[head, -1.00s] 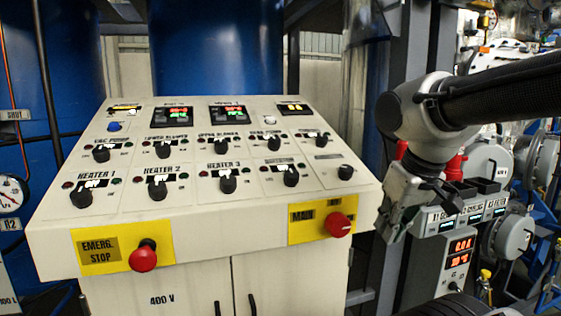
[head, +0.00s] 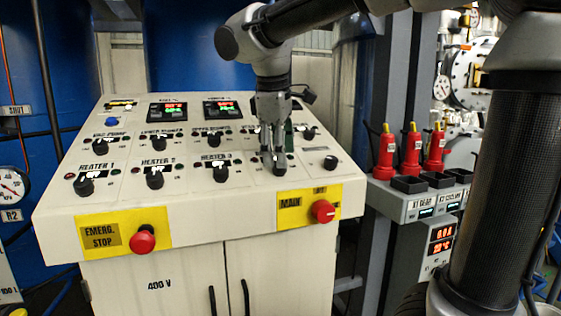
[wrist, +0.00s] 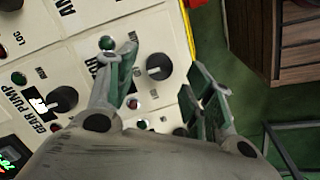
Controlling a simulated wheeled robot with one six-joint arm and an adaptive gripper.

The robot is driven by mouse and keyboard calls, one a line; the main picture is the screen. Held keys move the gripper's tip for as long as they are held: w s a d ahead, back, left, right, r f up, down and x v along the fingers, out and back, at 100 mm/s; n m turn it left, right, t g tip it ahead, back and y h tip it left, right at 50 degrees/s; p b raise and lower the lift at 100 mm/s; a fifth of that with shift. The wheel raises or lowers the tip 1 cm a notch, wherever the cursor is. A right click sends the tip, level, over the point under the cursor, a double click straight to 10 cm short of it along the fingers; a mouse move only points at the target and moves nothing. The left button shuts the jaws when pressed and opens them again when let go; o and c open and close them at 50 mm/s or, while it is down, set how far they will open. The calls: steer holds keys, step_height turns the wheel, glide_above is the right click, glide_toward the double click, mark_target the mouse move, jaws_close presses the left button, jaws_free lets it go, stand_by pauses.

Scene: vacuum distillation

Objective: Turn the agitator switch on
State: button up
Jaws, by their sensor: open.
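In the head view my gripper (head: 272,160) points down at the control panel, over the fourth knob of the front row, right of the HEATER 3 knob. The wrist view shows the two fingers (wrist: 164,68) spread apart. A black round knob (wrist: 158,66) with a pale mark lies between them, with gaps on both sides. The knob's label is mostly covered by the left finger, so I cannot read AGITATOR on it. A green lamp (wrist: 107,43) and a red lamp (wrist: 132,103) sit beside that finger.
The GEAR PUMP knob (wrist: 62,98) is close by. HEATER 3 (head: 221,172) is to the left, and another knob (head: 330,162) to the right. The red MAIN knob (head: 323,211) and emergency stop (head: 142,240) are on the panel's front edge.

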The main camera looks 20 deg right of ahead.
steer(key=shift+x, duration=1.45)
steer(key=c, duration=1)
steer(key=shift+d+m, duration=0.1)
steer(key=shift+m, duration=0.3)
steer(key=m+y, duration=0.1)
steer(key=m, duration=0.4)
steer(key=shift+g, duration=0.4)
steer(key=m+y, duration=0.1)
steer(key=m, duration=0.4)
steer(key=shift+m, duration=0.3)
